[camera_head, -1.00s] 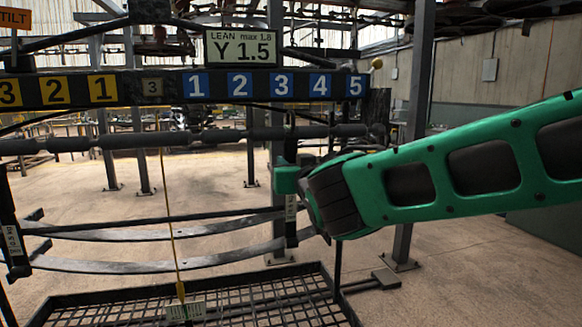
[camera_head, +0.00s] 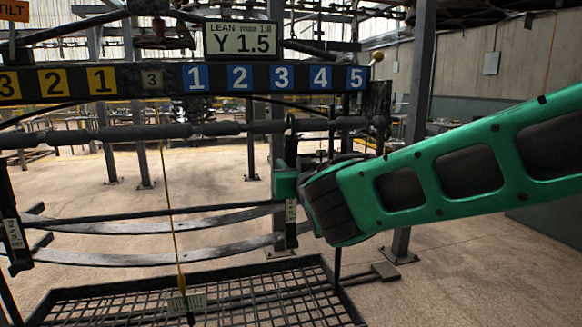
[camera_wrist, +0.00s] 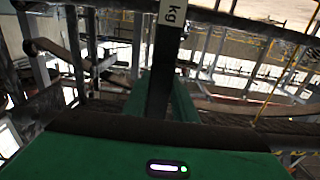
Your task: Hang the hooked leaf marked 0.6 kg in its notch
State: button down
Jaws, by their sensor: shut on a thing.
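My gripper (camera_head: 285,184) is shut on a dark upright hooked leaf (camera_head: 291,239) with a white label, below the blue-numbered right half of the beam. In the wrist view the leaf (camera_wrist: 161,75) stands between my green fingers, its label ending in "kg"; the number is cut off. The leaf's upper end is near the dark notched bar (camera_head: 215,129), around below blue 3. I cannot tell whether its hook touches the bar. Another labelled leaf (camera_head: 14,240) hangs at the far left. The number plate (camera_head: 275,80) shows yellow and blue numbers.
A sign (camera_head: 241,38) reads "LEAN" and "Y 1.5". A yellow plumb line (camera_head: 169,210) hangs mid-rack over a mesh tray (camera_head: 85,292). Curved leaf springs (camera_head: 150,257) span behind it. A grey post (camera_head: 413,130) stands right of the rack.

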jog(key=c, duration=1.4)
grip_release()
jog(key=shift+o, duration=0.2)
jog(key=shift+s, duration=0.1)
jog(key=v, duration=2)
jog(key=shift+s, duration=0.25)
jog(key=shift+d, duration=0.1)
